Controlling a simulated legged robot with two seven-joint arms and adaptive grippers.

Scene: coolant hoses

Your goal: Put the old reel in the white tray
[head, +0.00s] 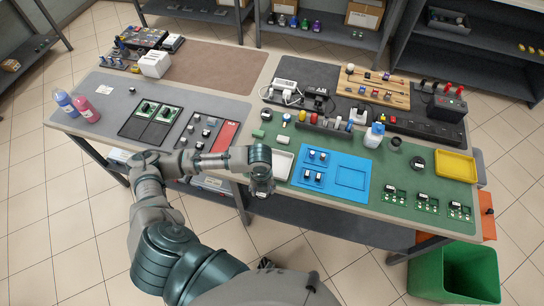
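The white tray (284,165) lies on the green mat near the table's front edge, left of a blue board. It looks empty where I see it, and my arm's end hides part of its left side. My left gripper (262,190) points down at the table's front edge, just left of the tray; its fingers are too small and dark to read. Two dark round items sit on the right of the green mat: a black ring (396,142) and a dark round piece (417,163). I cannot tell which, if either, is the old reel. My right gripper is not in view.
A blue board (332,172) with small parts lies right of the white tray. A yellow tray (455,165) is at the right end. A white-and-blue bottle (374,135) and a row of colored parts stand behind. A green bin (455,272) stands on the floor.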

